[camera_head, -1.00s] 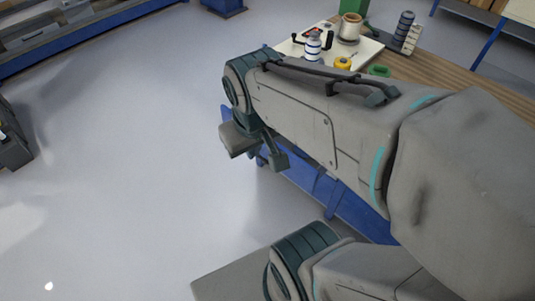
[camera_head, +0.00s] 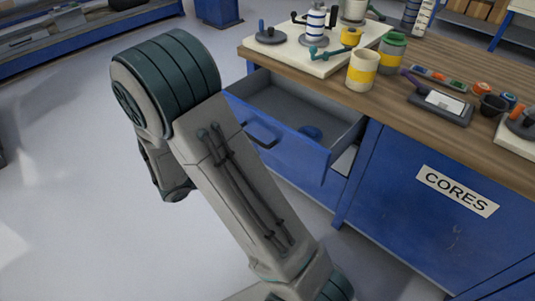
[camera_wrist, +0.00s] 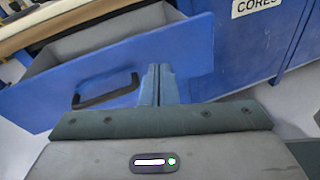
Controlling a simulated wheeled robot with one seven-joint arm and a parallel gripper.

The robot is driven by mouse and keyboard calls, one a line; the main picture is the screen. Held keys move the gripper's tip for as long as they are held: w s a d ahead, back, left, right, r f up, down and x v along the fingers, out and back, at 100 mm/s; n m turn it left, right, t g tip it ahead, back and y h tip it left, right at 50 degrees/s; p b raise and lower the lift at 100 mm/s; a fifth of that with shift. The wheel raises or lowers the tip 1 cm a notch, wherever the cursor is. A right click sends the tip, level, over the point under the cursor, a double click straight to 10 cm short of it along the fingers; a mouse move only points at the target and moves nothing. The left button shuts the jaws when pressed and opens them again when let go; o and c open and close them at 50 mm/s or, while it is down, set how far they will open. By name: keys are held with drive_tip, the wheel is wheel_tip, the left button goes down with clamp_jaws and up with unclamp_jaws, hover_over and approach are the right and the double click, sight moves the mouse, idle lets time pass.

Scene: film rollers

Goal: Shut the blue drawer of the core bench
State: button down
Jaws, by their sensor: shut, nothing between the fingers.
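The blue drawer (camera_head: 290,150) of the core bench (camera_head: 410,210) stands open, pulled out from under the wooden top. Its grey inside shows a small round blue thing at the bottom. The drawer's front with its dark bar handle (camera_wrist: 106,92) also shows in the wrist view. My gripper (camera_wrist: 158,72) is shut and empty, its fingertips in front of the drawer front, to the right of the handle. I cannot tell whether they touch it. In the head view my arm hides the gripper.
The bench top holds a white board (camera_head: 320,62) with a striped roller, a cream and yellow cup (camera_head: 362,71), a green and yellow jar (camera_head: 391,52) and several small parts. A "CORES" label (camera_head: 457,191) marks the fixed panel. Open floor (camera_head: 70,190) lies at left.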

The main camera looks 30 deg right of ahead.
sight(275, 134)
drive_tip(key=w+a+f+n+t+h+b, duration=0.1)
drive_tip(key=w+a+f+n+t+b, duration=0.25)
drive_tip(key=f, duration=0.25)
drive_tip(key=shift+n+t, duration=0.25)
drive_tip(key=shift+n, duration=0.1)
drive_tip(key=b+x, duration=0.1)
drive_tip(key=x, duration=1.3)
drive_tip(key=shift+d, duration=0.35)
drive_tip(key=shift+w, duration=0.1)
drive_tip(key=shift+d, duration=0.15)
